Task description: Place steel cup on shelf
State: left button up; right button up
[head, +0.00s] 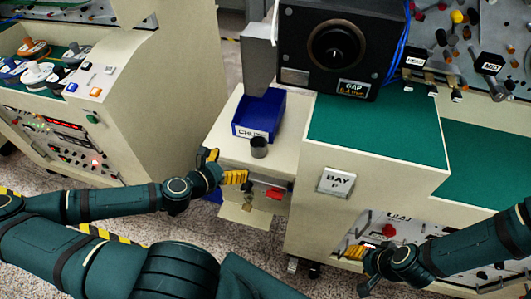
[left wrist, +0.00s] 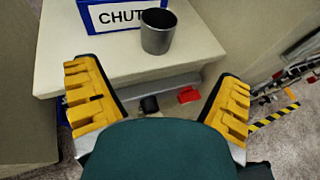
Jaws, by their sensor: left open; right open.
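The steel cup (head: 259,148) stands upright on a small cream shelf (head: 222,137), in front of a blue bin. In the left wrist view the cup (left wrist: 158,32) sits near the shelf's front edge, beyond my fingers. My left gripper (head: 222,168) is open and empty at the shelf's front left, apart from the cup. Its two yellow-padded fingers (left wrist: 155,100) are spread wide in the left wrist view. My right gripper (head: 362,262) is open at the lower right, in front of the machine's panel, and partly hidden by its own wrist.
The blue bin (head: 262,112) labelled CHUTE stands behind the cup. A cabinet marked BAY F (head: 336,182) with a green top rises right of the shelf. A black gauge box (head: 340,45) stands behind. A red part (head: 275,192) is below the shelf edge.

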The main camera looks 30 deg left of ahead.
aim_at(253, 150)
pick_arm(q)
jog(key=b+x, duration=0.2)
jog(key=x, duration=1.1)
jog(key=shift+w+f, duration=0.2)
jog(key=shift+w, duration=0.1)
jog(key=c, duration=1.4)
jog(key=shift+o, duration=0.2)
